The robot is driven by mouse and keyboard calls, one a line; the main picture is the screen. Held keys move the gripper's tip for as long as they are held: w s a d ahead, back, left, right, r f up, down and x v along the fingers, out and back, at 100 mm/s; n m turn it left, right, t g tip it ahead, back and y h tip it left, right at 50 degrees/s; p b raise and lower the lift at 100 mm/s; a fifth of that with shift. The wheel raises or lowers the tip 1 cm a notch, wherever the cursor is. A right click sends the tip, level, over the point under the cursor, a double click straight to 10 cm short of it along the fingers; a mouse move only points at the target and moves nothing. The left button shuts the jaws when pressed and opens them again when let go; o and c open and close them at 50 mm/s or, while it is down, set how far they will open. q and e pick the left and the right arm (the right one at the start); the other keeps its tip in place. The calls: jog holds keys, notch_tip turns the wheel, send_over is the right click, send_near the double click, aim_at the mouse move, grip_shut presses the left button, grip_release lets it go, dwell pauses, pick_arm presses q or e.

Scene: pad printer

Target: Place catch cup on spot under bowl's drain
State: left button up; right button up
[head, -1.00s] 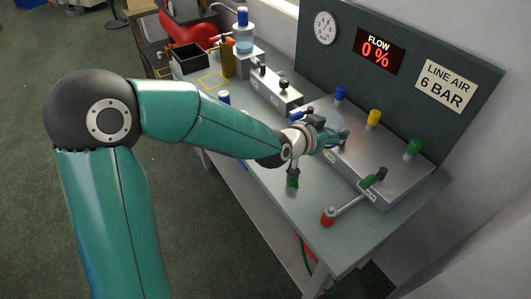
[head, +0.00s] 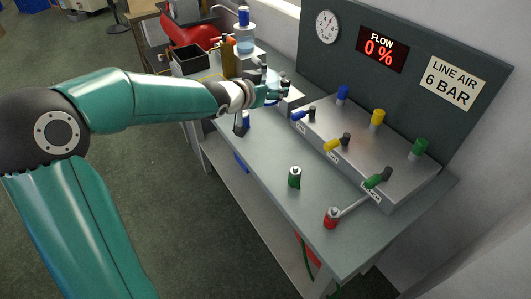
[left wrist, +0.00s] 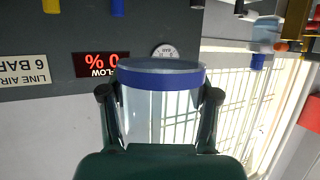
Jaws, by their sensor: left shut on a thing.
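The catch cup, a clear cup with a blue band (left wrist: 160,100), is between the two fingers of my left gripper (left wrist: 160,110) in the left wrist view. My left gripper (head: 272,93) is shut on it and is over the bench in the head view, where the cup itself is hard to make out. The bowl (head: 244,45), clear bluish with a blue cap, stands at the back of the bench, beyond and left of my gripper. It also shows upside down in the left wrist view (left wrist: 267,35). The spot under the drain is not clearly visible. My right gripper is not in view.
A grey manifold (head: 400,165) with blue, yellow and green knobs fills the right of the bench. Green (head: 294,177) and red (head: 331,217) cylinders stand near the front. A black box (head: 190,62) and brass cylinder (head: 228,62) are at the back left.

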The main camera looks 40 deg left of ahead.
pick_arm(q)
jog(key=shift+f, duration=0.1)
jog(key=shift+f+b, duration=0.3)
jog(key=shift+f, duration=0.05)
notch_tip(320, 180, down, 6)
jog(key=b, duration=0.3)
send_over(270, 149)
notch_tip(270, 149, down, 8)
jog(key=shift+s+f+b, duration=0.1)
jog(key=shift+f+b, duration=0.05)
jog(key=shift+b, duration=0.25)
jog(key=shift+f+b, duration=0.35)
jog(key=shift+f, duration=1.85)
jog(key=shift+f+b, duration=0.25)
jog(key=shift+b, duration=0.1)
jog(key=o, duration=0.9)
jog(key=shift+o, duration=0.2)
